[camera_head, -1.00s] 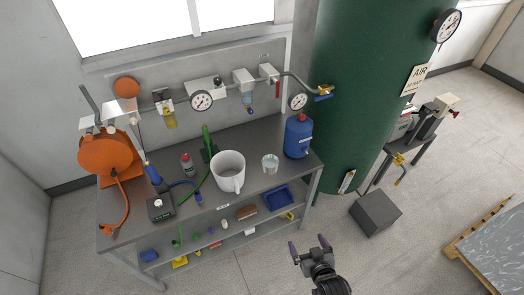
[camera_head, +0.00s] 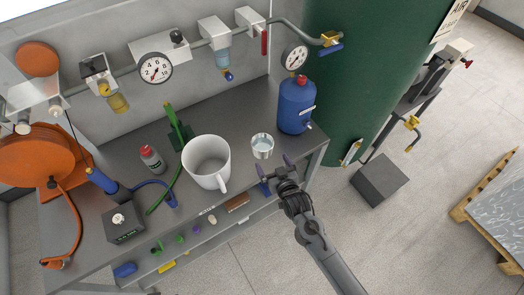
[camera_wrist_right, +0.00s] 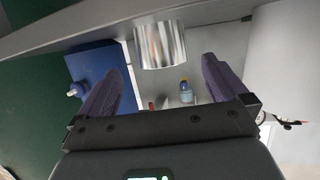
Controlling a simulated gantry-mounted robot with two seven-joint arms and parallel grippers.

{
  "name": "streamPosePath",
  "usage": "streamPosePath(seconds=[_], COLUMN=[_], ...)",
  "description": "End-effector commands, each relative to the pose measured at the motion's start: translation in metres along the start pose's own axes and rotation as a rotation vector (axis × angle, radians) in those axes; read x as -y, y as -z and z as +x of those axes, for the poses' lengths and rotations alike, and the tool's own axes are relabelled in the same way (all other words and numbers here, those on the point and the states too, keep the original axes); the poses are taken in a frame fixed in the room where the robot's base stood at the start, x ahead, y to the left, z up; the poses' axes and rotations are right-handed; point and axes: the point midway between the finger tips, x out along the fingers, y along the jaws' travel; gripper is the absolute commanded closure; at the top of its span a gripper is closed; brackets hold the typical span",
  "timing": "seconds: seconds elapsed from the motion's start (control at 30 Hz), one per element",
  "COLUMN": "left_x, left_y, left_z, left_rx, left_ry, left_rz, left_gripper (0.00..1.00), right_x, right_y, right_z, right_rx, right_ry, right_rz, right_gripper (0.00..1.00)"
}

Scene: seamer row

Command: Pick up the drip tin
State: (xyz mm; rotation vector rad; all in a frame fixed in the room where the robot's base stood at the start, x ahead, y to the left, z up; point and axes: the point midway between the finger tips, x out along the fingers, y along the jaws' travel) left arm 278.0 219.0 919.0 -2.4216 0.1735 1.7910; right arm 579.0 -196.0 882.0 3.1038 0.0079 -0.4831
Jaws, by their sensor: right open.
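The drip tin (camera_head: 262,147) is a small, open, shiny metal cup standing upright on the grey bench between the white mug and the blue canister. It also shows in the right wrist view (camera_wrist_right: 160,45), ahead of and between the fingers. My right gripper (camera_head: 275,168) is open and empty at the bench's front edge, just in front of the tin. In the right wrist view the purple fingers (camera_wrist_right: 160,82) are spread wide, and the tin appears apart from them. My left gripper is not in view.
The white mug (camera_head: 207,162) stands left of the tin and the blue canister (camera_head: 296,104) right of it, both close. Pressure gauges (camera_head: 155,68) and pipes run above the back. A lower shelf holds a reddish-brown block (camera_head: 237,202). A grey block (camera_head: 379,180) is on the floor.

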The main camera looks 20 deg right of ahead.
Motion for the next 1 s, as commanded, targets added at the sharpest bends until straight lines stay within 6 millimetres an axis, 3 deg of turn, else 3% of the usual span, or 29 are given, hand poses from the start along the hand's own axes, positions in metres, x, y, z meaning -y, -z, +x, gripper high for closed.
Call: streamPosePath(seconds=[0.3,0.63,1.0], left_x=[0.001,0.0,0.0], left_y=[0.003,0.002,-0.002], left_z=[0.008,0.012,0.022], left_rx=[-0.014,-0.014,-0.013], left_ry=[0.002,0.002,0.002], left_rz=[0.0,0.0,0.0], left_gripper=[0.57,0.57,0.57], right_x=[0.0,0.0,0.002], right_y=[0.001,-0.002,-0.009], right_z=[0.043,0.063,0.103], right_rx=[-0.008,-0.006,-0.006], right_ry=[-0.001,0.0,0.0], right_rz=[0.001,0.001,0.0], right_gripper=[0.0,0.0,0.0])
